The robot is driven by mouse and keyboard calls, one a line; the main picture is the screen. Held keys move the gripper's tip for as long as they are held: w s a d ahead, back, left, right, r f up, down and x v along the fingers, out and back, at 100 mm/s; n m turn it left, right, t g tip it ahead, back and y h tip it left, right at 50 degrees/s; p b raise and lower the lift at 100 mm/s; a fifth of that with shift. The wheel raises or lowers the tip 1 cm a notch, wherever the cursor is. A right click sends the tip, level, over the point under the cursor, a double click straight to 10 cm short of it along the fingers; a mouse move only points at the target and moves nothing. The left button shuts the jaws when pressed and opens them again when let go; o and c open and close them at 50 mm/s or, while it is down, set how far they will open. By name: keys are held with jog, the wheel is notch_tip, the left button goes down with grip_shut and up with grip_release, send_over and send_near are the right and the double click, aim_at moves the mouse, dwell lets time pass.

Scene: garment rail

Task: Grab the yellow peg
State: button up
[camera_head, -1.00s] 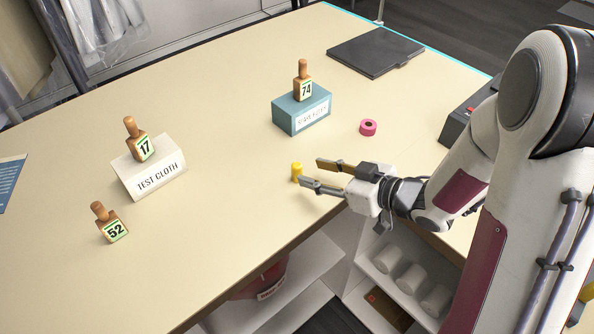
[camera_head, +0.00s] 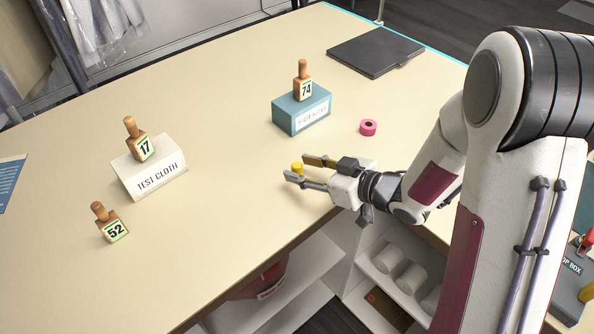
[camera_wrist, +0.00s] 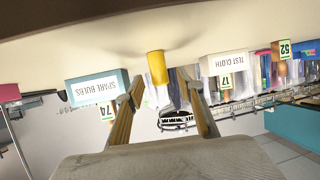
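The yellow peg (camera_head: 297,167) stands on the table near its front edge, partly hidden by a finger of my gripper. It also shows in the wrist view (camera_wrist: 157,68), upside down, between and beyond the two fingers. My gripper (camera_head: 300,168) is open, its fingers apart on either side of the peg at the fingertips. In the wrist view the fingers (camera_wrist: 160,98) are spread and I see no contact with the peg.
A pink tape roll (camera_head: 368,127) and a blue block (camera_head: 302,111) with wooden tag 74 stand behind the gripper. A white TEST CLOTH block (camera_head: 148,178) with tag 17 and wooden tag 52 (camera_head: 109,222) are to the left. A dark flat case (camera_head: 375,52) lies at the back.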

jog(key=shift+x, duration=1.15)
grip_shut()
